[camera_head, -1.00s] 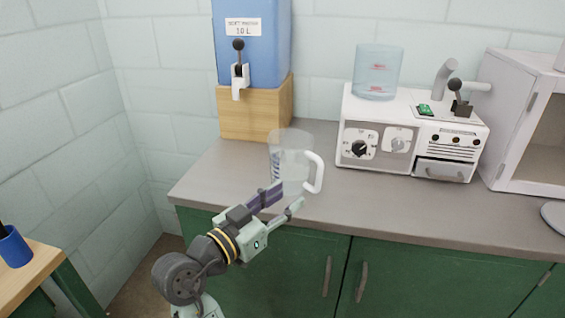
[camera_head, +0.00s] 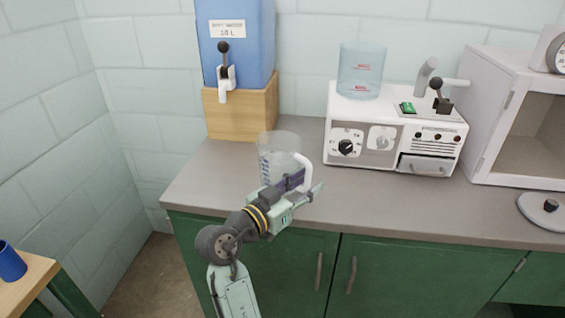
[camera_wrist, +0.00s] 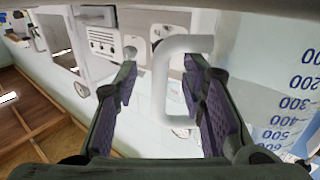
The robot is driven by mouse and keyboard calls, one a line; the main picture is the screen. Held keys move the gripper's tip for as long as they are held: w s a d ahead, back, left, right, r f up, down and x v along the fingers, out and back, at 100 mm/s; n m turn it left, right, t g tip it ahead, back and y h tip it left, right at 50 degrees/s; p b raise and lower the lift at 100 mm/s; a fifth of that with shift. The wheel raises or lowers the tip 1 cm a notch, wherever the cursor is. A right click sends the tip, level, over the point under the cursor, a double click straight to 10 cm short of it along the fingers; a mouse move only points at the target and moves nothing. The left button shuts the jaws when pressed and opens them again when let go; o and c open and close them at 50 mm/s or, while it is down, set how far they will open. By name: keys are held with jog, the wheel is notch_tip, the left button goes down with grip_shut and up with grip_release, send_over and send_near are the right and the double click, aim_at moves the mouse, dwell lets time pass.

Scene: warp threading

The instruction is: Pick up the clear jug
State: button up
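The clear jug (camera_head: 276,152), with blue graduation marks and a white handle (camera_head: 305,170), stands upright on the grey counter in front of the wooden block. My gripper (camera_head: 309,184) is at the handle side of the jug and covers its lower part in the head view. In the wrist view, my gripper (camera_wrist: 162,68) is open, its two purple-padded fingers apart. The handle (camera_wrist: 160,90) shows between the fingers, and its upper bar runs behind the right finger toward the jug body (camera_wrist: 265,75) at right. I cannot tell whether a finger touches it.
A blue water tank (camera_head: 240,45) stands on a wooden block (camera_head: 243,112) behind the jug. A white machine (camera_head: 395,150) with a clear blue container (camera_head: 361,72) on top stands to the right. The grey counter (camera_head: 400,205) is clear in front of the machine. A white cabinet (camera_head: 500,110) stands far right.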

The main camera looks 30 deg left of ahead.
jog(key=shift+w+d, duration=0.15)
jog(key=shift+w, duration=0.4)
grip_shut()
dwell(0.7)
